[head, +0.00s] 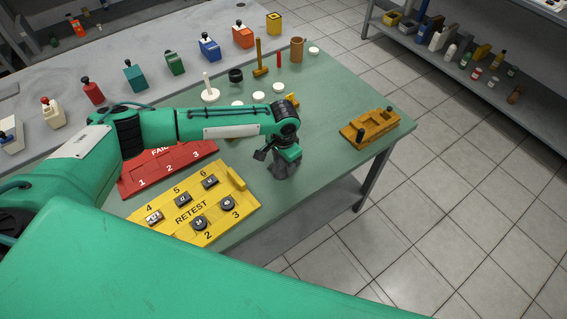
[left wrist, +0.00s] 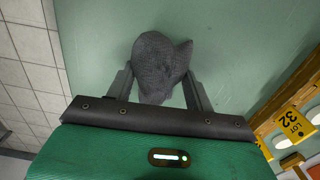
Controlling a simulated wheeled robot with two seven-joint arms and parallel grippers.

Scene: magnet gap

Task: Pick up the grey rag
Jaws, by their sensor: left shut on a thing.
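The grey rag (left wrist: 158,65) is a crumpled dark cloth between the two fingers of my left gripper (left wrist: 160,88) in the left wrist view. The gripper is shut on it, and part of the cloth sticks out past the fingertips. In the head view my left gripper (head: 281,164) points down over the green table top (head: 330,100), right of the yellow RETEST board. The rag is mostly hidden there by the gripper. I cannot tell whether the rag touches the table. My right gripper is not in view.
The yellow RETEST board (head: 186,222) holds several dark round and square pieces. A red board (head: 142,180) lies behind it. A yellow-brown block (head: 369,126) sits near the table's right edge. White discs, a wooden cup (head: 297,49) and a mallet (head: 259,58) stand farther back.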

